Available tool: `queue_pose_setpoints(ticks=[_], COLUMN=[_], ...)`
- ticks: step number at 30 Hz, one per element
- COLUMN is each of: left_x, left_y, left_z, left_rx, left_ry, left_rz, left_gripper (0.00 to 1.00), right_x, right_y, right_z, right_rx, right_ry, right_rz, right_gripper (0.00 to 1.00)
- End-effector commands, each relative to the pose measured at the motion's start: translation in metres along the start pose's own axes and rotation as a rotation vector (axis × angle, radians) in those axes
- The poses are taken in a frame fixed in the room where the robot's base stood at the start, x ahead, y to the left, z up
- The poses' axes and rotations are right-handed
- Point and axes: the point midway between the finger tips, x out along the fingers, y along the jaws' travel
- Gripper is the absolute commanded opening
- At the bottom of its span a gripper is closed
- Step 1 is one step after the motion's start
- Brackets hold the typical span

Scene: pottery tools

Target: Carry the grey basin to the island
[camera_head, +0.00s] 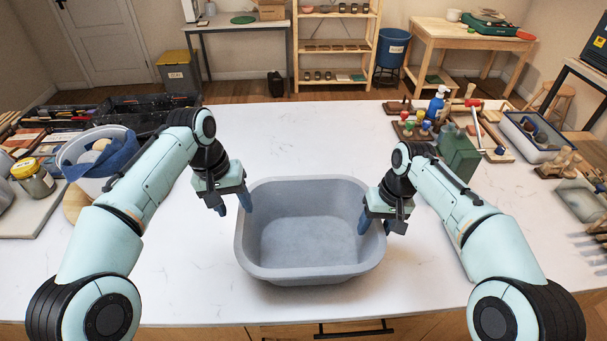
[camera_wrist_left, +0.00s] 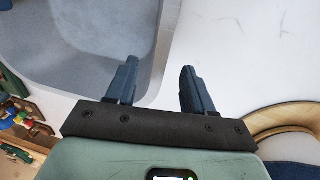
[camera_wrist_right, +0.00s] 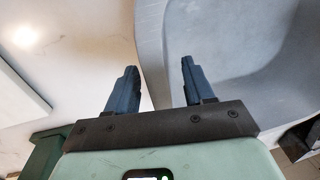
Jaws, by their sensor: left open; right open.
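The grey basin (camera_head: 310,272), a rounded rectangular tub, stands upright and empty near the front edge of a white counter (camera_head: 300,140). I cannot tell whether this counter is the island. My left gripper (camera_head: 232,205) is open at the basin's left rim. In the left wrist view (camera_wrist_left: 158,67) one finger is over the basin (camera_wrist_left: 85,40) and the other outside, with the rim between them. My right gripper (camera_head: 376,226) is open at the right rim. In the right wrist view (camera_wrist_right: 158,67) its fingers also straddle the rim of the basin (camera_wrist_right: 235,40).
A bucket with blue cloth (camera_head: 118,152) and a yellow-lidded jar (camera_head: 33,180) stand at the left. A green box (camera_head: 459,155), bottles and tools crowd the right. The counter behind the basin is clear. A shelf and wooden table (camera_head: 470,38) stand beyond.

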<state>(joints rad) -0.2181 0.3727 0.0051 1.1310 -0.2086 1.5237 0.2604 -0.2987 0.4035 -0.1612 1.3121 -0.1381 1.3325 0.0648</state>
Motion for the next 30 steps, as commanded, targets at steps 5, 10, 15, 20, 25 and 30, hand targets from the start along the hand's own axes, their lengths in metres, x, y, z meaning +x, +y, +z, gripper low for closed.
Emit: queue_pose_setpoints(ticks=[5,10,15,20,25,30], left_x=[-0.031,-0.044,-0.048,-0.048,-0.048,-0.048], left_y=[0.001,0.001,0.001,0.001,0.001,0.001], left_z=[-0.001,0.000,0.000,0.000,0.000,0.000], left_rx=[0.003,0.003,0.003,0.003,0.003,0.002], left_ry=[0.002,-0.001,-0.003,-0.003,-0.002,-0.002], left_rz=[0.001,0.000,0.000,0.000,0.000,0.000], left_gripper=[0.52,0.52,0.52,0.52,0.52,0.52], right_x=[0.000,0.000,-0.009,-0.037,-0.077,-0.103], right_y=[0.000,0.000,0.000,0.000,0.000,0.000], right_z=[0.000,0.000,-0.001,-0.001,-0.001,-0.001], right_rx=[0.000,0.000,0.000,0.001,0.000,0.000], right_ry=[0.000,0.000,0.004,0.006,0.006,0.003], right_rz=[0.000,0.000,0.000,0.000,0.000,0.000], right_gripper=[0.53,0.53,0.53,0.53,0.53,0.53])
